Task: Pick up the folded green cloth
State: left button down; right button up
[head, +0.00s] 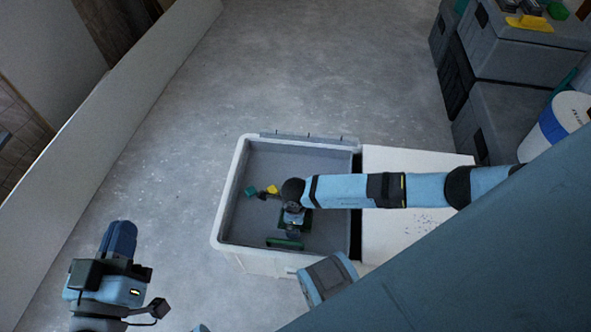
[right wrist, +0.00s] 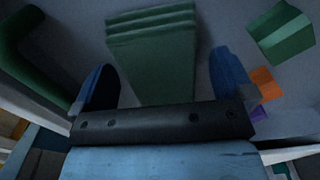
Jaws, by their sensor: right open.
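The folded green cloth (right wrist: 155,60) shows in the right wrist view as a layered stack, its folded edges at the top. In the head view it lies in the grey bin (head: 229,200), mostly hidden under my right gripper (head: 293,218). In the right wrist view, my right gripper (right wrist: 164,80) is open, with one blue finger on each side of the cloth. I cannot tell whether the fingers touch it. My left gripper (head: 118,240) is at the lower left of the head view, outside the bin; its jaws cannot be made out.
A dark green curved item (right wrist: 35,60) lies left of the cloth, and a green block (right wrist: 283,35) and an orange item (right wrist: 263,84) lie right. A white surface (head: 405,160) adjoins the bin. Grey crates (head: 500,110) stand at the upper right. The floor beyond is clear.

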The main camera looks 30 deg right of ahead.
jog(key=shift+c, duration=0.5)
jog(key=c, duration=0.9)
jog(key=shift+o, duration=0.2)
pick_arm(q)
notch_tip(320, 180, up, 7)
jog(key=t+p, duration=0.3)
jog(key=p, duration=0.2)
pick_arm(e)
notch_tip(320, 180, up, 12)
pick_arm(q)
jog(key=shift+a+f+n+g+y+p, duration=0.15)
jog(key=shift+a+f+g+y+p, duration=0.25)
jog(key=shift+f, duration=0.5)
jog(key=shift+a+f+n+g+y+p, duration=0.1)
jog(key=shift+a+f+g+y+p, duration=0.2)
jog(key=shift+f+g, duration=0.45)
jog(key=shift+a+f+n+g+y+p, duration=0.15)
jog(key=shift+a+f+g+y+p, duration=0.2)
jog(key=shift+f, duration=0.7)
pick_arm(e)
jog(key=shift+r, duration=3.95)
